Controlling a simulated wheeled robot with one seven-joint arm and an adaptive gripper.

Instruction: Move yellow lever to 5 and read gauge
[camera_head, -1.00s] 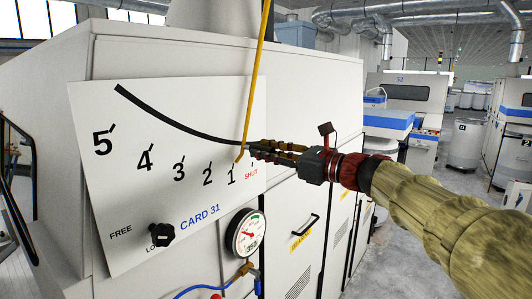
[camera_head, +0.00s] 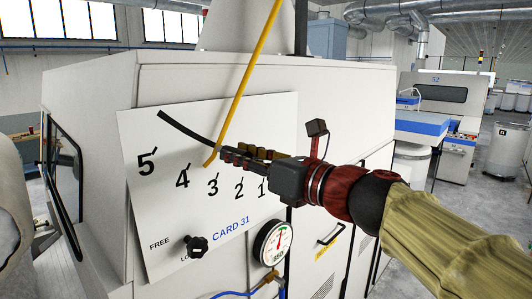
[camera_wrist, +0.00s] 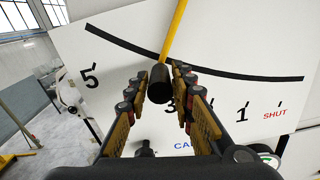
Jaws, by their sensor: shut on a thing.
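The yellow lever (camera_head: 244,80) slants across the white scale plate (camera_head: 150,235) of the CARD 31 machine, its pointed lower end between the 4 and 3 marks. My gripper (camera_head: 226,153) is at the lever's lower part, shut on its black handle. In the wrist view the round black handle (camera_wrist: 159,84) sits between the fingers, with the yellow bar (camera_wrist: 176,28) rising behind. The round gauge (camera_head: 273,243) is below right of the plate; its needle points roughly upward, but its figures are too small to read.
A black knob (camera_head: 196,246) is low on the plate by the FREE label; the label beside it is partly covered. A black door handle (camera_head: 329,236) and a blue hose (camera_head: 235,294) are near the gauge.

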